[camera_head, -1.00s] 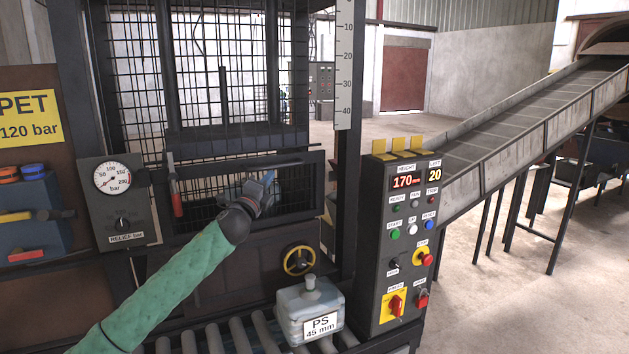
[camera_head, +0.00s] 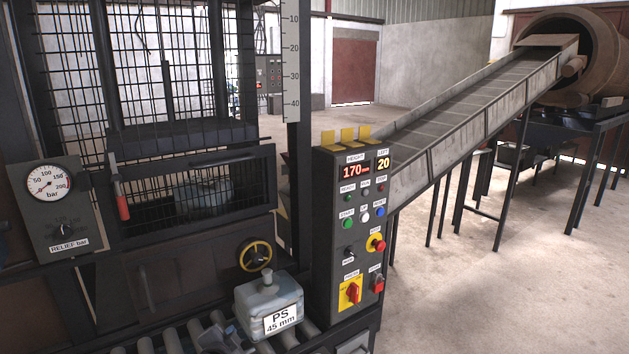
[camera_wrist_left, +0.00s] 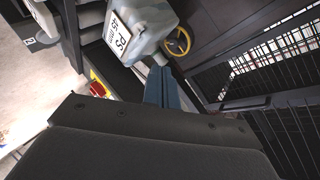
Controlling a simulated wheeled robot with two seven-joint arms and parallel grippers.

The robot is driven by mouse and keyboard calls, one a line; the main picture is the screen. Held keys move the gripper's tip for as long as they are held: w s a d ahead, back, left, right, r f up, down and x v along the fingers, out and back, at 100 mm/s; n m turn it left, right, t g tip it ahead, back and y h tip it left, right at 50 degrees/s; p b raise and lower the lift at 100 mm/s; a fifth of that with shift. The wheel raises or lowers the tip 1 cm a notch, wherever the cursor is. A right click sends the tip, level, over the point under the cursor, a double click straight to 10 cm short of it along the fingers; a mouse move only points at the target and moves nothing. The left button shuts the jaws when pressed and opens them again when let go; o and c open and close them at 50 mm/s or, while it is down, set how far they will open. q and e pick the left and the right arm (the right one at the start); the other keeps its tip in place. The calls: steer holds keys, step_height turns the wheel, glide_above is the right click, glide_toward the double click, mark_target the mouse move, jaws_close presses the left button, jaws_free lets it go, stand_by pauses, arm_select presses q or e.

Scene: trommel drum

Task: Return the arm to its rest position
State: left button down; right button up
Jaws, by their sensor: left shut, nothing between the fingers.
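My left gripper (camera_head: 222,336) shows at the bottom edge of the head view, low over the rollers and left of the PS 45 mm block. Its fingers are together with nothing between them. They also show as a blue-grey pair in the left wrist view (camera_wrist_left: 164,88). Most of my left arm is out of the head view. The grey block labelled PS 45 mm (camera_head: 268,300) sits upright on the rollers, and it shows tilted in the left wrist view (camera_wrist_left: 140,25). My right gripper is not in view.
The control panel (camera_head: 350,230) reads height 170 and left 20, right of the block. A yellow handwheel (camera_head: 255,255) is on the press front, below the mesh guard (camera_head: 160,80). A pressure gauge (camera_head: 48,183) is at left. An inclined conveyor (camera_head: 470,110) climbs to a drum (camera_head: 600,50).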

arm_select(q)
steer(key=s+f+n+g, duration=0.3)
steer(key=s+f, duration=0.2)
steer(key=s, duration=0.8)
steer(key=s+f+n+g, duration=0.3)
steer(key=s+f+g, duration=0.15)
steer(key=s, duration=0.75)
steer(key=s+f+n+g, duration=0.3)
steer(key=s+f, duration=0.2)
steer(key=s, duration=0.8)
steer(key=s+d+f+x, duration=0.1)
steer(key=s+x, duration=0.1)
steer(key=x, duration=1.1)
steer(key=s+d+x, duration=0.1)
steer(key=s+x, duration=0.1)
steer(key=x, duration=1)
steer(key=s+f, duration=0.4)
steer(key=f, duration=0.8)
steer(key=s+f+g, duration=0.1)
steer(key=s+f, duration=0.3)
steer(key=f, duration=0.8)
steer(key=shift+s+d+m+h+b, duration=0.2)
steer(key=shift+s+m+h+b, duration=0.05)
steer(key=shift+m+h+b, duration=0.05)
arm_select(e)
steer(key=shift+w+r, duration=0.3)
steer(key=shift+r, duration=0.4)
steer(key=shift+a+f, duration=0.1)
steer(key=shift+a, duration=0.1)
